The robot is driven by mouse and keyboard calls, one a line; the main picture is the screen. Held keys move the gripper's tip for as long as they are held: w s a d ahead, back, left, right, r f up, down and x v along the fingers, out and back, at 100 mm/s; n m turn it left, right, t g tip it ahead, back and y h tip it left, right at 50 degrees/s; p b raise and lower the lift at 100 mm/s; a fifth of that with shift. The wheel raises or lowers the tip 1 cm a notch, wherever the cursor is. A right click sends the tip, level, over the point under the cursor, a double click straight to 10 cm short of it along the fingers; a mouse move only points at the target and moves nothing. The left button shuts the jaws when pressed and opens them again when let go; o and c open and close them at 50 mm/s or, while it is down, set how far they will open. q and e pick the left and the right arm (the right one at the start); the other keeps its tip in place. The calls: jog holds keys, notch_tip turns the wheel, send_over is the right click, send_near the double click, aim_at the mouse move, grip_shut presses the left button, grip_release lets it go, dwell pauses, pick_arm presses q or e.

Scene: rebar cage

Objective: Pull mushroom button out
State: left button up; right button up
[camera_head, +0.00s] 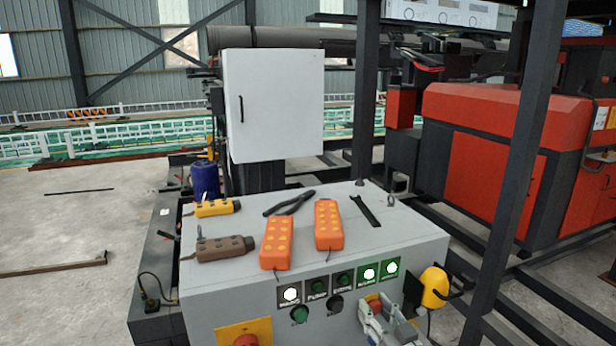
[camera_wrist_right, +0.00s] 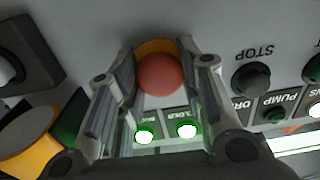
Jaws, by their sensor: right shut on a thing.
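The red mushroom button (camera_wrist_right: 160,74) sits on an orange collar on the front face of a grey control box. In the wrist view my right gripper (camera_wrist_right: 159,58) has one finger on each side of its red head, shut on it. In the head view the same button (camera_head: 374,303) shows at the right of the panel, partly covered by my right gripper (camera_head: 378,312). A second red mushroom button (camera_head: 246,341) on a yellow plate is at the lower left, cut by the picture edge. My left gripper is not in view.
Lit and dark push buttons (camera_head: 335,285) line the panel beside the gripper. Orange remotes (camera_head: 277,243), pliers (camera_head: 289,203) and a wrench (camera_head: 365,210) lie on the box top (camera_head: 375,240). A yellow round part (camera_head: 434,287) is at the right side. A dark post (camera_head: 515,160) stands right.

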jog(key=shift+s, duration=0.15)
jog(key=shift+c, duration=0.2)
dwell(0.3)
jog(key=shift+s+d, duration=0.2)
jog(key=shift+s, duration=0.1)
jog(key=o, duration=1.1)
jog(key=shift+s, duration=0.1)
jog(key=shift+o, duration=0.6)
jog(key=shift+p, duration=0.3)
jog(key=shift+s+d, duration=0.15)
jog(key=shift+s, duration=0.15)
jog(key=p+v, duration=0.2)
jog(key=v, duration=0.5)
jog(key=shift+s+p, duration=0.15)
jog(key=shift+p, duration=0.15)
